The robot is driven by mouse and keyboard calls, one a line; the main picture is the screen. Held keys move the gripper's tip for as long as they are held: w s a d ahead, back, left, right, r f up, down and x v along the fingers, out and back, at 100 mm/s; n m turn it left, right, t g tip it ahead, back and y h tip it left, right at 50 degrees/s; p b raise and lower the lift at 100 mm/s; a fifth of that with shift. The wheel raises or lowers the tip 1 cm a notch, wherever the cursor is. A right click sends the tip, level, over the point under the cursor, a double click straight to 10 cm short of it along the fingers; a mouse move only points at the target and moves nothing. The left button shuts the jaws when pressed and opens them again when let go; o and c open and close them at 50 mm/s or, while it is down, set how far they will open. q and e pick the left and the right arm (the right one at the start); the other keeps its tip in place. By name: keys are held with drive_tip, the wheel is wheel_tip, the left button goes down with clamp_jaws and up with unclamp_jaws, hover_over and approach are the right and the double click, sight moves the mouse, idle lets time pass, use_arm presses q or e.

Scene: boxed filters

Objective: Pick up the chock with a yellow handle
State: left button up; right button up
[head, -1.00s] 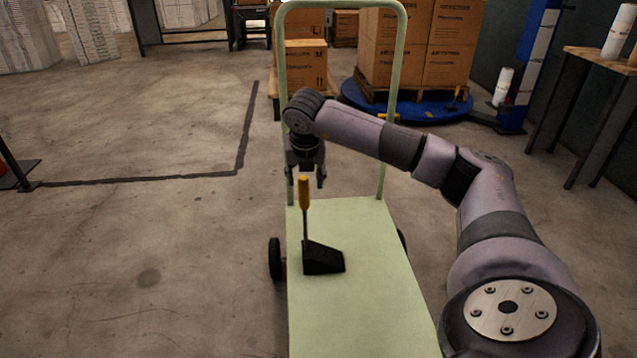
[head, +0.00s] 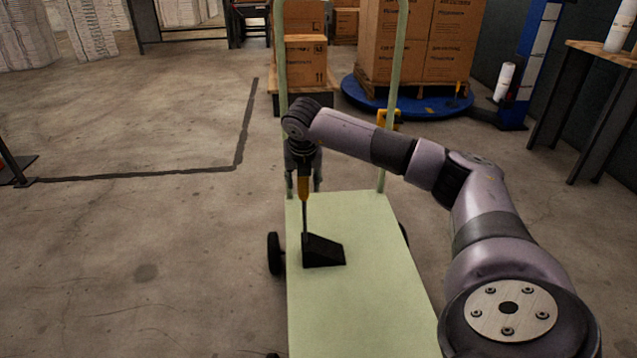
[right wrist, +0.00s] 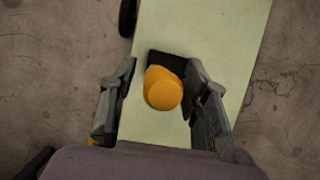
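The chock (head: 323,252) is a black wedge with an upright rod and a yellow handle (head: 304,188). It sits on the pale green cart deck (head: 355,295). My right gripper (head: 304,186) is over the handle, pointing down. In the right wrist view the handle top (right wrist: 163,92) lies between the two spread fingers of the right gripper (right wrist: 162,108), with gaps on both sides. Part of the black wedge (right wrist: 167,60) shows behind the handle there. My left gripper is not in view.
The cart's green push frame (head: 397,75) stands just behind the gripper. Cardboard boxes (head: 425,45) stand on a blue round platform (head: 415,107) at the back. A table (head: 600,52) is at the right. The floor on the left is mostly clear.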

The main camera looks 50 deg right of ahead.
clamp_jaws()
drive_tip(key=shift+r, duration=0.1)
idle(0.4)
drive_tip(key=shift+r, duration=0.15)
